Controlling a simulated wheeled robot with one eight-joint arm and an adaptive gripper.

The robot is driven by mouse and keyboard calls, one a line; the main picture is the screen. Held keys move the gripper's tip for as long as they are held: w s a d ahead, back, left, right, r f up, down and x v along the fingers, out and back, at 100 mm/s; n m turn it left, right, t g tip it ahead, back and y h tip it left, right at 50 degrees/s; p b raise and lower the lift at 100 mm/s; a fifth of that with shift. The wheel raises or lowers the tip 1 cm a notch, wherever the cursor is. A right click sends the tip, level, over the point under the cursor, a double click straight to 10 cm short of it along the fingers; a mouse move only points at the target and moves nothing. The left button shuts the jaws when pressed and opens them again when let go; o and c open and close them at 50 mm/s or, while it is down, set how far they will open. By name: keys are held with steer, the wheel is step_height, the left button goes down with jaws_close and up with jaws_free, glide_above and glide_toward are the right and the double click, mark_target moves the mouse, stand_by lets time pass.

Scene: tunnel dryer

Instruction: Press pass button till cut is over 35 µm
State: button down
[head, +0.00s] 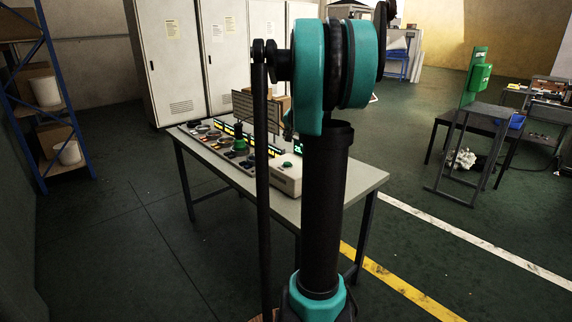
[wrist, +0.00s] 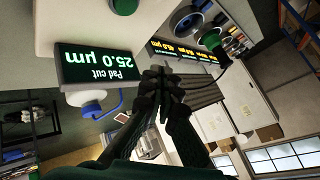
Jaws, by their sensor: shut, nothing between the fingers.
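In the wrist view, which is upside down, a dark display (wrist: 90,66) reads "Pad cut 25.0 µm" in green. It stands by a pale box (wrist: 75,22) with a green button (wrist: 124,5), partly cut off at the top edge. My gripper (wrist: 158,82) is shut and empty, its fingertips apart from the button in the picture. In the head view, the pale box (head: 286,182) with its green button (head: 288,164) sits on the table (head: 366,183). The display (head: 298,146) is partly hidden there, and my arm hides my gripper.
A control panel (head: 222,150) with several knobs and lit amber readouts lies left of the box; a green knob (head: 239,144) stands up on it. The amber readouts (wrist: 190,52) also show in the wrist view. Grey cabinets (head: 172,60) stand behind. Floor left of the table is clear.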

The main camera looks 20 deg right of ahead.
mark_target(288, 164)
steer(key=shift+f, duration=4.35)
steer(key=shift+f, duration=0.15)
steer(key=shift+f, duration=0.25)
steer(key=shift+f, duration=0.5)
steer(key=shift+r, duration=0.95)
steer(key=shift+r, duration=2.5)
